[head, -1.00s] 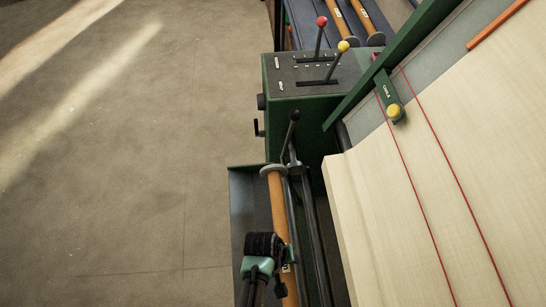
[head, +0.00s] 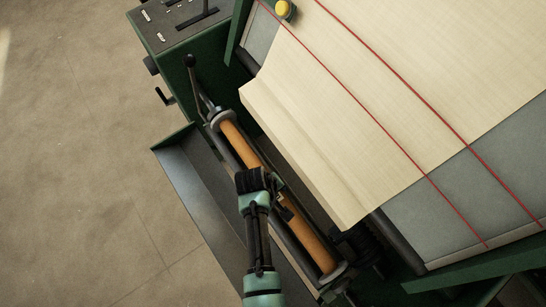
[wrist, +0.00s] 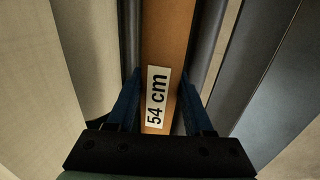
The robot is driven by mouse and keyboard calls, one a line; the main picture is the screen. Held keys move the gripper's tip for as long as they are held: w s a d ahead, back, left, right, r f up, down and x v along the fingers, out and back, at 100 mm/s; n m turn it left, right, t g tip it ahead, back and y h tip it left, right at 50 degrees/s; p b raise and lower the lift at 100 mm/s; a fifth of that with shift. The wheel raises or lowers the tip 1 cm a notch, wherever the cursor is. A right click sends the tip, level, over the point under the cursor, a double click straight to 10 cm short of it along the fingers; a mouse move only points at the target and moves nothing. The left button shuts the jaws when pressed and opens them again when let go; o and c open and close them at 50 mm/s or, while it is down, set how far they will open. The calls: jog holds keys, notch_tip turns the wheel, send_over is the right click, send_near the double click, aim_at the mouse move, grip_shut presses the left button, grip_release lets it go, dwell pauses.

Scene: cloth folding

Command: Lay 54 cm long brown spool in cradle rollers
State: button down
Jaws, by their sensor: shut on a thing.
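The brown spool (head: 309,239) has a grey flange at each end and runs diagonally across the head view. Its white label reads "54 cm" in the wrist view (wrist: 157,97). My gripper (head: 276,188) is shut on the spool near its middle, with one blue finger on each side of the tube in the wrist view (wrist: 161,80). The dark cradle rollers run parallel to the spool, one along each side in the wrist view; the left one (wrist: 131,35) and the right one (wrist: 204,35) flank it. I cannot tell whether the spool rests on them.
A dark green-edged trough (head: 190,180) lies left of the spool. A black-knobbed lever (head: 191,75) stands near its far end. Cream cloth (head: 340,110) under red lines covers the machine bed on the right. Open floor (head: 75,200) is at the left.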

jog(key=shift+w+f, duration=0.1)
jog(key=shift+f, duration=0.25)
jog(key=shift+f+b, duration=0.6)
dwell(0.5)
jog(key=shift+c, duration=1)
grip_release()
jog(key=shift+f, duration=0.1)
jog(key=shift+s+a+f, duration=0.1)
jog(key=shift+s+a, duration=0.05)
jog(key=shift+s, duration=0.15)
jog(key=p+v, duration=0.1)
jog(key=v, duration=1.2)
jog(key=shift+w+r, duration=0.25)
